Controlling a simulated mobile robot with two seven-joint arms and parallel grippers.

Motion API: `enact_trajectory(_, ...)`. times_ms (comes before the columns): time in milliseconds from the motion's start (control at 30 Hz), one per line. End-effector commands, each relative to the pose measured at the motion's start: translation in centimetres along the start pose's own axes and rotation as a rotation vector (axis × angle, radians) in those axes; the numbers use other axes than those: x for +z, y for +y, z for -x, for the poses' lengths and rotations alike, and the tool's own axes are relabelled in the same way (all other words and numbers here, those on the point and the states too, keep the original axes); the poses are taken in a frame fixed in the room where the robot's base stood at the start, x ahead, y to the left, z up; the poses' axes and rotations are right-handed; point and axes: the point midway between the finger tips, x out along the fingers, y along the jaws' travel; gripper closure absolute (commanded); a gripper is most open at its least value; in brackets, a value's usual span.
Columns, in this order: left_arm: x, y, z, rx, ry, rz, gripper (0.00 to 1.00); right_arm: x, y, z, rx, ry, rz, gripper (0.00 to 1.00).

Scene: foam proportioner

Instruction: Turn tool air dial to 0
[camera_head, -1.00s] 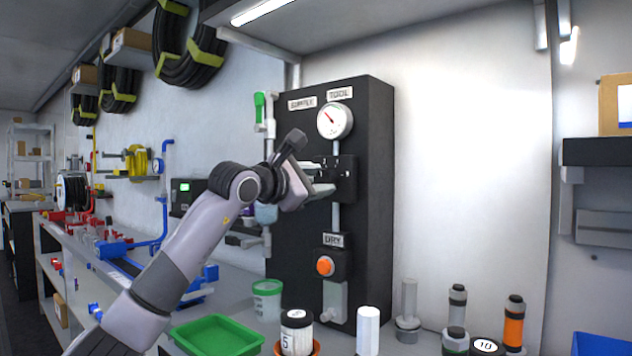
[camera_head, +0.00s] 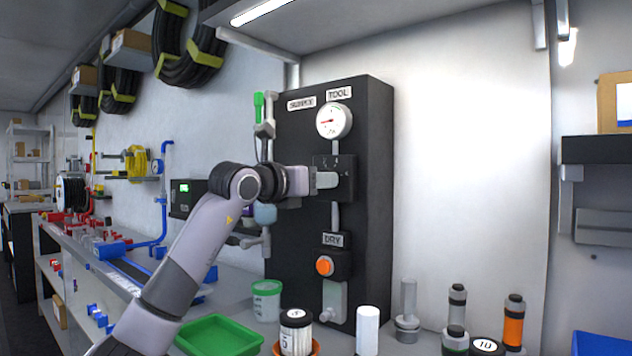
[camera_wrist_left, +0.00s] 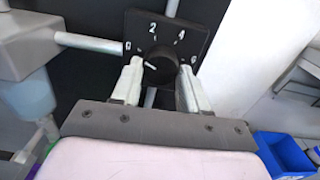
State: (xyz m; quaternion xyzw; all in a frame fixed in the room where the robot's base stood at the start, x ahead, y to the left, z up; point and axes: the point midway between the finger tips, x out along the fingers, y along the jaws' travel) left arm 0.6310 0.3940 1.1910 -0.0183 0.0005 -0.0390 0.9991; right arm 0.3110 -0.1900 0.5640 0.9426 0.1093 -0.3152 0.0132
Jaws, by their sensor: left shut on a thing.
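The tool air dial is a black knob (camera_wrist_left: 162,60) on a dark square plate with white marks, of which 2 and 4 read clearly. The knob's white line points left, toward the lower-left mark, which looks like 0. The plate (camera_head: 347,166) also shows on the black panel in the head view, below the TOOL gauge (camera_head: 334,121). The gauge's red needle points left. My left gripper (camera_head: 325,180) is shut on the knob, one finger on each side in the wrist view (camera_wrist_left: 160,78). My right gripper is out of view.
Below the dial sits an orange button (camera_head: 325,265) under a DRY label. A green-handled valve (camera_head: 259,108) is at the panel's left. A green tray (camera_head: 219,336), jars and cylinders stand on the counter below. A blue bin (camera_wrist_left: 285,155) is at right.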

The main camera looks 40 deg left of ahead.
Motion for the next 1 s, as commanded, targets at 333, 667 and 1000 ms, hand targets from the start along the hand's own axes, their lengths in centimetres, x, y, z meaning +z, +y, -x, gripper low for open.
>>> enact_trajectory(333, -0.16, -0.06, -0.05, 0.000, 0.004, 0.141, 0.87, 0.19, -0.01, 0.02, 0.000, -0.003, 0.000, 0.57)
enact_trajectory(667, -0.17, -0.08, -0.05, -0.001, 0.004, 0.168, 0.87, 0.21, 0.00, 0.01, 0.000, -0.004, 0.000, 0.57)
enact_trajectory(1000, -0.16, -0.09, -0.05, -0.001, 0.004, 0.167, 0.31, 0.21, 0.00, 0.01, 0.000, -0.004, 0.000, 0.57)
